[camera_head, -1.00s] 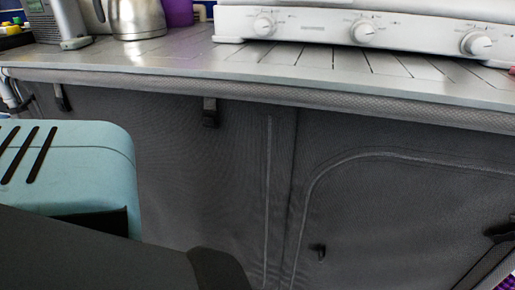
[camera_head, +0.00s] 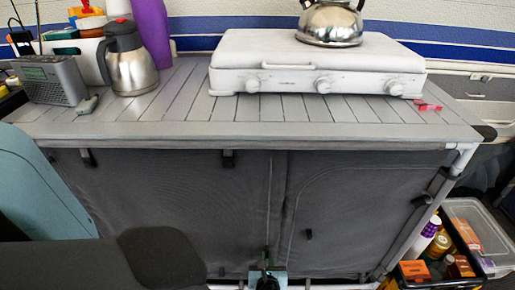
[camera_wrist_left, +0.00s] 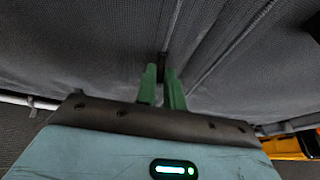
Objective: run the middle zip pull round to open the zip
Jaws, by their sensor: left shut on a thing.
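The grey fabric front of the kitchen unit (camera_head: 180,205) has a zip line (camera_head: 270,200) running down its middle and a curved zip (camera_head: 335,170) on the right panel. My left gripper (camera_head: 266,262) is low at the front, at the bottom of the middle zip line. In the left wrist view its green fingers (camera_wrist_left: 162,75) are shut on the small dark middle zip pull (camera_wrist_left: 163,62). The fingers hide part of the pull. Another small dark pull (camera_head: 308,234) hangs on the right panel, apart from the gripper. My right gripper is not in view.
A white stove (camera_head: 310,70) with a kettle (camera_head: 330,22), a steel jug (camera_head: 128,65) and a radio (camera_head: 52,82) stand on the slatted top. A crate of groceries (camera_head: 440,268) stands at lower right, beside the unit's frame leg (camera_head: 410,235).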

